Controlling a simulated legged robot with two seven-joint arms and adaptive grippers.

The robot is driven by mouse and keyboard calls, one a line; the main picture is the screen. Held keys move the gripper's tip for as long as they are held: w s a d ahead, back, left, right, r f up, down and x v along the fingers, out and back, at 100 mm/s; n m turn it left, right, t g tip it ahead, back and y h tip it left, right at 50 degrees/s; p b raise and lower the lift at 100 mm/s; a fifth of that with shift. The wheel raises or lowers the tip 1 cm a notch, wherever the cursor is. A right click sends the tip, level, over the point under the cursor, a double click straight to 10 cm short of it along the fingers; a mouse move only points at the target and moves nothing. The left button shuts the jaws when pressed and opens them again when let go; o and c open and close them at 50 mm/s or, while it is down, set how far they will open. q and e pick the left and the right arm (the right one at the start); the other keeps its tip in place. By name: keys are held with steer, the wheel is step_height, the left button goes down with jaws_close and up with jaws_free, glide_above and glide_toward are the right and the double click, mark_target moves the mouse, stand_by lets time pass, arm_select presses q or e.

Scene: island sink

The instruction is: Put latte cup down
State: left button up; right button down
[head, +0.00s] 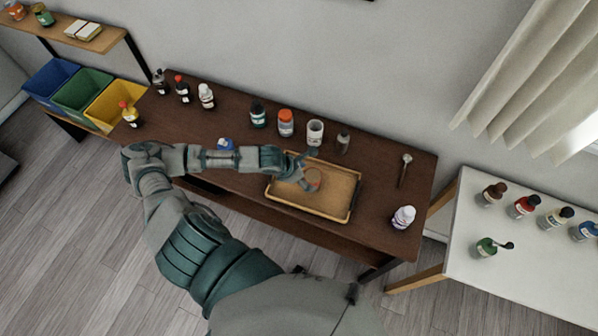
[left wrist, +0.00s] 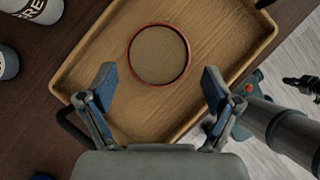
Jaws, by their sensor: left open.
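My left gripper (head: 306,171) reaches in from the left over the wooden tray (head: 311,208) on the dark table. In the left wrist view its fingers (left wrist: 160,90) are wide apart with nothing between them. A round thing with a reddish rim and a brownish-grey middle (left wrist: 159,54) sits on the tray just ahead of the fingertips, apart from them. In the head view it is partly hidden by my gripper. I cannot tell whether it is a cup or a flat disc. A white cup (head: 315,132) stands behind the tray. My right gripper does not show.
An orange-lidded jar (head: 286,123), a dark bottle (head: 258,115) and a grey bottle (head: 343,142) stand behind the tray. A white bottle (head: 403,217) stands at the table's right end, near a spoon-like tool (head: 404,170).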

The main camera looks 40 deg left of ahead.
arm_select(q)
steer(key=v, duration=0.7)
steer(key=shift+d, duration=0.3)
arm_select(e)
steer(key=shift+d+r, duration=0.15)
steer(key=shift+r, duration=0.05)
arm_select(q)
steer(key=shift+s+a+r, duration=0.1)
steer(key=shift+a, duration=0.1)
